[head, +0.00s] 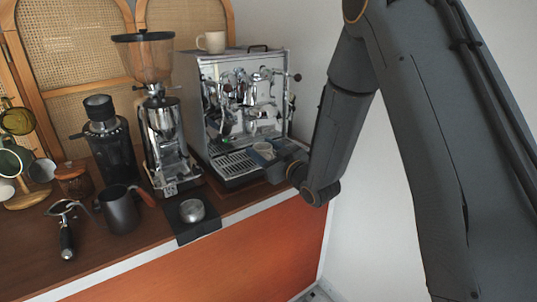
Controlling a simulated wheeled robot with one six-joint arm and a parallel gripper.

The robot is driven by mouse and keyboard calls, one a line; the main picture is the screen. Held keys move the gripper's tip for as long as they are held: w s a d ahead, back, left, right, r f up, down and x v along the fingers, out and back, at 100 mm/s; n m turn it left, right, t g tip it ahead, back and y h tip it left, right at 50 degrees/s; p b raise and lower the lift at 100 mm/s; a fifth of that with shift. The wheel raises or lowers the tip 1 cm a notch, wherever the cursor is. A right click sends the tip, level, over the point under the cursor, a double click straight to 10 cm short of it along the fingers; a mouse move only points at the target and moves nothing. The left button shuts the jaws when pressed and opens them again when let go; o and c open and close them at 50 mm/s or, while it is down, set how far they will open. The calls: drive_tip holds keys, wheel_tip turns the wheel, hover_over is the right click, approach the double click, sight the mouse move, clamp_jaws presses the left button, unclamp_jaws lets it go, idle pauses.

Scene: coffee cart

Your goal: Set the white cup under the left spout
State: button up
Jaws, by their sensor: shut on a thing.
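The espresso machine (243,75) stands at the right end of the counter, with its slatted drip tray (234,166) at the front. A small white cup (264,149) is at the right side of the tray area. My gripper (268,152) reaches in from the right and is shut on this cup. The cup looks upright; whether its base touches the tray cannot be told. The spouts are small and hard to separate among the chrome parts above the tray. The left part of the tray is bare.
Another pale cup (212,42) sits on top of the machine. A grinder (160,120) stands close to its left. A tamper (192,210) on a dark mat, a milk pitcher (119,209) and a portafilter (66,232) lie further left along the counter.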

sight(258, 148)
drive_tip(key=shift+b+x, duration=1.1)
drive_tip(key=shift+x, duration=1.75)
drive_tip(key=shift+f, duration=0.15)
drive_tip(key=shift+f, duration=0.3)
drive_tip(key=o, duration=1.3)
drive_tip(key=shift+o, duration=0.2)
